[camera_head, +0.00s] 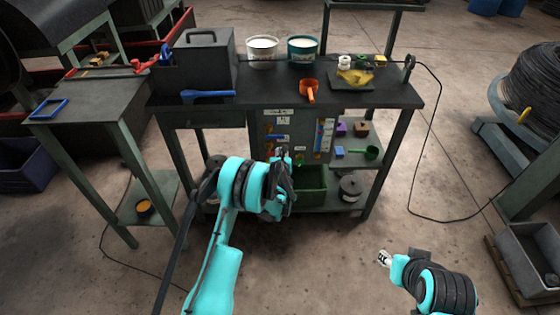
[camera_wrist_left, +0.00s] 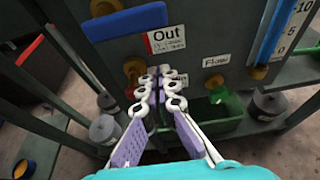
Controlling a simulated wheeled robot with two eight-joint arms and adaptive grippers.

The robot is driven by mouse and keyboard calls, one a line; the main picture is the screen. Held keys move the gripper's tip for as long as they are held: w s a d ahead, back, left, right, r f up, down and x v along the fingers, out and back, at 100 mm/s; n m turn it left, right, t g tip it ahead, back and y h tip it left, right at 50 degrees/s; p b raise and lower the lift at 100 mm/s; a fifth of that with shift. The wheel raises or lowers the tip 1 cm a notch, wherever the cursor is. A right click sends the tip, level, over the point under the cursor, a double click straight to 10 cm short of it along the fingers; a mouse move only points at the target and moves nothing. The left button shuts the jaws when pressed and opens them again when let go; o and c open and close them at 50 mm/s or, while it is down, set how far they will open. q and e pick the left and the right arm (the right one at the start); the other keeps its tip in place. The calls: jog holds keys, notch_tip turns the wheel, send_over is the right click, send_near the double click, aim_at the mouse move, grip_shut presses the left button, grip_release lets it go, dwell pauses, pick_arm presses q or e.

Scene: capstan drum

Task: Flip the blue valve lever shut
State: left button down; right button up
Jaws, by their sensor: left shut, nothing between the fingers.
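The blue valve lever (camera_wrist_left: 127,20) shows at the top of the left wrist view, lying across the panel (camera_wrist_left: 195,25) just left of the "Out" label. It looks small on the panel in the head view (camera_head: 277,137). An orange knob (camera_wrist_left: 134,67) sits below it. My left gripper (camera_wrist_left: 165,73) is shut and empty, in front of the panel below the "Out" label and apart from the lever. In the head view the left gripper (camera_head: 282,156) covers part of the lower panel. My right gripper (camera_head: 384,258) is low at the right, far from the panel; its finger opening is unclear.
The workbench (camera_head: 270,92) above the panel carries a dark box, two buckets and an orange scoop (camera_head: 308,88). A green bin (camera_head: 311,184) stands on the shelf below. The floor in front is open.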

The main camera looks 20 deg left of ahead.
pick_arm(q)
jog(key=shift+w+a+r+b, duration=0.15)
jog(key=shift+r+b, duration=0.1)
jog(key=shift+r, duration=0.7)
jog(key=shift+w+d+r+b, duration=0.1)
jog(key=shift+r+b, duration=0.1)
jog(key=shift+r, duration=0.75)
pick_arm(e)
jog(key=shift+f, duration=0.7)
pick_arm(q)
jog(key=shift+w, duration=0.1)
